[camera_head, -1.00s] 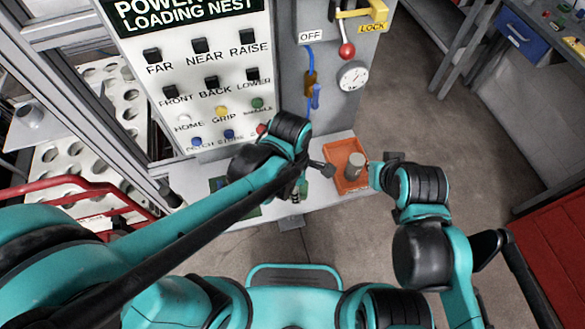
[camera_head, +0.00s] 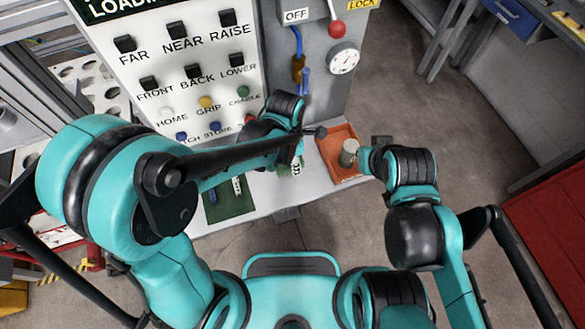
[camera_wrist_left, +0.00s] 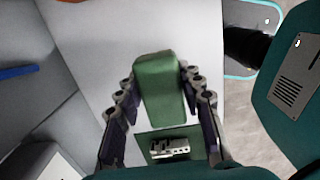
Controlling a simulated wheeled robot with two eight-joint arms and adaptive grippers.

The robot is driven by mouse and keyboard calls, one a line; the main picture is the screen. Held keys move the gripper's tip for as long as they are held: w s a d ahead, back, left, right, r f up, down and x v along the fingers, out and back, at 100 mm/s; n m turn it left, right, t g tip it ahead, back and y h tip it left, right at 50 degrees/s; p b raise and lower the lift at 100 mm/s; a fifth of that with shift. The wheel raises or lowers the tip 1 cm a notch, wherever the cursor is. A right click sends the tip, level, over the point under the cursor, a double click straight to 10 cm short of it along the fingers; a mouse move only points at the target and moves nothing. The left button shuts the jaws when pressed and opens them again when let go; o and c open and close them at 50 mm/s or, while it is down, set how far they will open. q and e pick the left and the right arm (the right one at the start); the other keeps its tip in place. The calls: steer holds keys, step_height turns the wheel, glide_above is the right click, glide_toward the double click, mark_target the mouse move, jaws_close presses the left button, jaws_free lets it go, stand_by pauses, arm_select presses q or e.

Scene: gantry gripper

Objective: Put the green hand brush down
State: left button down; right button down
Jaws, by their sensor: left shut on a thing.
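The green hand brush (camera_wrist_left: 160,90) shows in the left wrist view as a green block between the two fingers of my left gripper (camera_wrist_left: 160,108). The fingers are shut on its sides. In the head view my left gripper (camera_head: 292,165) is over the white shelf (camera_head: 318,190), left of the orange tray, and mostly hides the brush. Whether the brush touches the shelf is unclear. My right gripper (camera_head: 368,156) is at the tray's right side, close to a grey cylinder (camera_head: 349,153). Its fingers are too small to tell open from shut.
A green mat (camera_head: 240,207) with small pale items lies on the shelf to the left. It also shows in the left wrist view (camera_wrist_left: 150,136). The orange tray (camera_head: 334,137) holds the cylinder. The button panel (camera_head: 170,60) rises behind. Bare shelf lies between mat and tray.

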arm_select(q)
step_height(320, 180, down, 4)
steer(key=shift+f+b, duration=0.1)
steer(key=shift+b, duration=0.75)
steer(key=c, duration=1)
jaws_free()
